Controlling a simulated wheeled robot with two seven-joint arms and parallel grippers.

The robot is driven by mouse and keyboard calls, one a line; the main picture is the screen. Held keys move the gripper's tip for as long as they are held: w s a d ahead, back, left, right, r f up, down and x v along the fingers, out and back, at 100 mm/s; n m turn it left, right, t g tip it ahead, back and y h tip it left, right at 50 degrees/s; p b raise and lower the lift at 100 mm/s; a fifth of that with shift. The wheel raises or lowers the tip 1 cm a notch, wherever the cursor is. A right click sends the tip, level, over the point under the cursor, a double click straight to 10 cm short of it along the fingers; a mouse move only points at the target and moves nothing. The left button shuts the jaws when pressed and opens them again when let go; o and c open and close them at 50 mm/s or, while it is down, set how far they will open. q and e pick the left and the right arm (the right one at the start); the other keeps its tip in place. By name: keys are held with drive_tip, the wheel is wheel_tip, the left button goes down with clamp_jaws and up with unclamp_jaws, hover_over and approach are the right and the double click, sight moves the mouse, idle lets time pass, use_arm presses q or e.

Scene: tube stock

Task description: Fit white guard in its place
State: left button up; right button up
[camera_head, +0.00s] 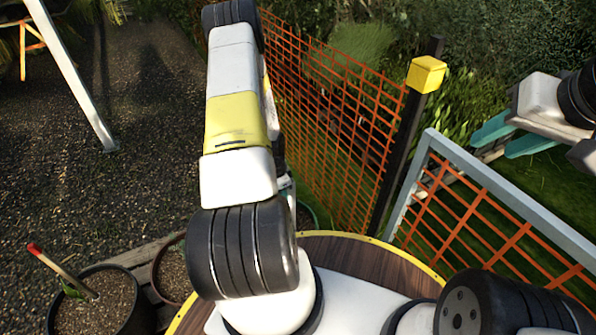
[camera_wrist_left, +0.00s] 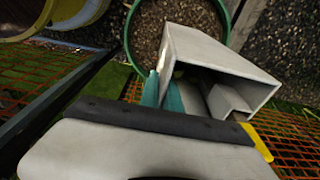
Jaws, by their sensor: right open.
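The white guard (camera_wrist_left: 228,60) is a hollow, open-ended, pale box shape in the left wrist view. My left gripper (camera_wrist_left: 164,88) has its teal fingers at the guard's left wall, one on each side of it, and appears closed on that wall. Behind the guard is a green-rimmed round pot (camera_wrist_left: 128,42) with dark gravelly soil. In the head view my left arm mostly hides the left gripper and the guard. My right gripper (camera_head: 512,138) is at the right, open and empty, with its teal fingers apart above the grass.
A dark pot (camera_head: 132,290) with a seedling and a red-tipped stake (camera_head: 62,268) stands at lower left, beside a second pot (camera_head: 172,272). Orange mesh fence (camera_head: 330,110), a black post with yellow cap (camera_head: 427,74) and a grey-framed mesh panel (camera_head: 505,190) stand close on the right.

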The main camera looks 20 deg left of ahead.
use_arm(q)
drive_tip(key=o, duration=0.4)
drive_tip(key=shift+c, duration=0.2)
drive_tip(key=shift+r, duration=0.1)
drive_tip(key=r, duration=0.7)
drive_tip(key=shift+s+a+r, duration=0.3)
drive_tip(key=shift+s, duration=0.05)
